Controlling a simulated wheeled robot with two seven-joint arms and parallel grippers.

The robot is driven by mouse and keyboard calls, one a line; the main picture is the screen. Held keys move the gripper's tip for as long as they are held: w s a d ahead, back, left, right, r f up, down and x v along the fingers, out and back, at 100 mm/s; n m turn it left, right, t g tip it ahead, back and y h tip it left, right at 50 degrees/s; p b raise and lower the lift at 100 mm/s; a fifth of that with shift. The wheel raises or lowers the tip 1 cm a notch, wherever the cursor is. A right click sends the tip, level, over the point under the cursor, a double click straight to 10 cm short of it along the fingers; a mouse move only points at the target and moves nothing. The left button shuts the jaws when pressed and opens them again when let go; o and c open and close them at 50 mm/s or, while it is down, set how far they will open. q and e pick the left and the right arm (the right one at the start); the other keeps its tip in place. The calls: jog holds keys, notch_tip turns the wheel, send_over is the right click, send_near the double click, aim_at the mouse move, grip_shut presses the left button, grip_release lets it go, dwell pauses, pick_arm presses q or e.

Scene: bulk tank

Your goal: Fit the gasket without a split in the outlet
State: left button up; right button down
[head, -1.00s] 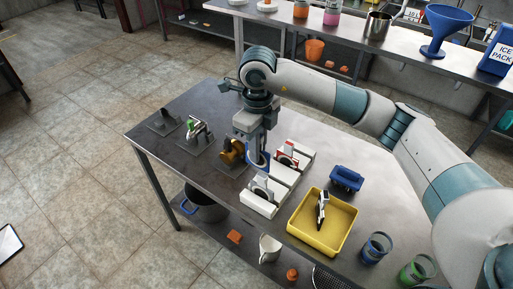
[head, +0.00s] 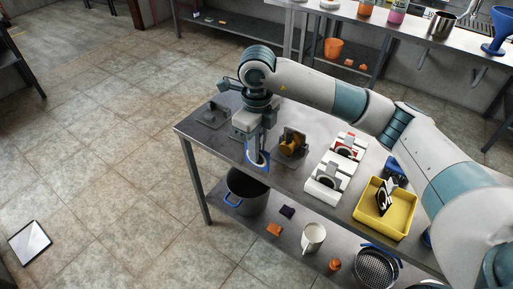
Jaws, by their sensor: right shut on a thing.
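My right gripper (head: 256,142) points down and is shut on a blue ring-shaped gasket (head: 264,160), which hangs upright at the table's front edge. Whether the gasket has a split is too small to tell. To its right a brass-coloured fitting (head: 292,143) stands on a dark plate. To its left a grey fitting (head: 213,115) stands on another plate. My gripper hides the place between these two. I cannot tell which fitting is the outlet. White holders with ring-shaped pieces stand further right, one with a red part (head: 349,143) and one plainer (head: 326,184). My left gripper is not in view.
A yellow tray (head: 402,222) holds a black-and-white piece (head: 384,196). A blue object (head: 396,171) stands behind it. The lower shelf holds a dark pot (head: 247,190), a white mug (head: 313,238) and a sieve (head: 377,268). The floor at left is mostly open.

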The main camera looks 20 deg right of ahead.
aim_at(262, 160)
jog(key=shift+s+a+f+n, duration=0.1)
jog(key=shift+f+n, duration=0.1)
jog(key=shift+n, duration=0.1)
jog(key=shift+s+d+f+n, duration=0.35)
jog(key=shift+d+f+n, duration=0.15)
jog(key=shift+n, duration=0.1)
jog(key=shift+s+f+n, duration=0.5)
jog(key=shift+f+n, duration=0.15)
jog(key=shift+n, duration=0.45)
jog(key=s+d+f+n, duration=0.1)
jog(key=s+f+n, duration=0.4)
jog(key=n, duration=0.7)
jog(key=s+d+f+n, duration=0.2)
jog(key=s+f+n, duration=0.4)
jog(key=n, duration=0.6)
jog(key=s, duration=0.2)
jog(key=shift+s+d+f, duration=0.2)
jog(key=shift+s, duration=0.1)
